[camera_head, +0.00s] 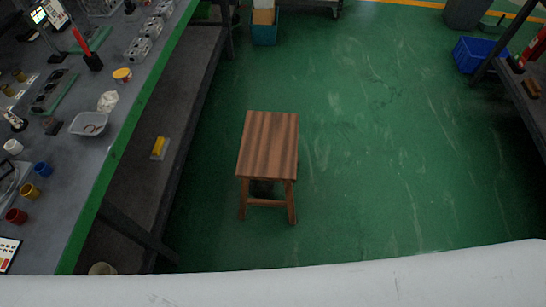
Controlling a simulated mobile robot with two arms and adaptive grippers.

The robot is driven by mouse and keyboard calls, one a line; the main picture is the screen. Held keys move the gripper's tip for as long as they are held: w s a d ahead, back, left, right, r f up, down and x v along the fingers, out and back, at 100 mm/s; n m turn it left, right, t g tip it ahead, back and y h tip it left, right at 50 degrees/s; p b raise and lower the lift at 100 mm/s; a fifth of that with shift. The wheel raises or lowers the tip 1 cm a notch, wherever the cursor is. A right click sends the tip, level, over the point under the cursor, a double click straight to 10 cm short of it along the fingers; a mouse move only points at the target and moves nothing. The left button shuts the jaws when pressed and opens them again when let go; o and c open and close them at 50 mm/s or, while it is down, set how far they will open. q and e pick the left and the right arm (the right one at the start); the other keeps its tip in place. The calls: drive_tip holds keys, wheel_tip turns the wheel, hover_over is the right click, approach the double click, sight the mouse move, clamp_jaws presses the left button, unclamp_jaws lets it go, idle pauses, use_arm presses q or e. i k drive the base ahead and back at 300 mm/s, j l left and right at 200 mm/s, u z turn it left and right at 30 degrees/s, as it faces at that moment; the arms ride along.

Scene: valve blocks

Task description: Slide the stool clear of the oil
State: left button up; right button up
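A wooden stool (268,145) with a striped brown rectangular seat stands upright on the green floor, a little left of the middle of the view. Its near legs and a low crossbar show below the seat. A dark patch (262,188) shows between the legs under the seat; I cannot tell if it is oil or shadow. No other clear oil patch shows. Neither of my grippers is in view.
A long workbench (135,125) with a green edge and many small parts runs along the left. A teal bin (264,36) holding boxes stands at the back. A blue crate (477,50) and another bench (528,100) are at right. The floor (390,150) right of the stool is clear.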

sight(268, 146)
drive_tip(key=l+u, duration=0.1)
drive_tip(key=u, duration=0.6)
drive_tip(key=l+u, duration=0.4)
drive_tip(key=l, duration=0.15)
drive_tip(key=l+u, duration=0.4)
drive_tip(key=l, duration=0.15)
drive_tip(key=l+u, duration=0.4)
drive_tip(key=l, duration=0.15)
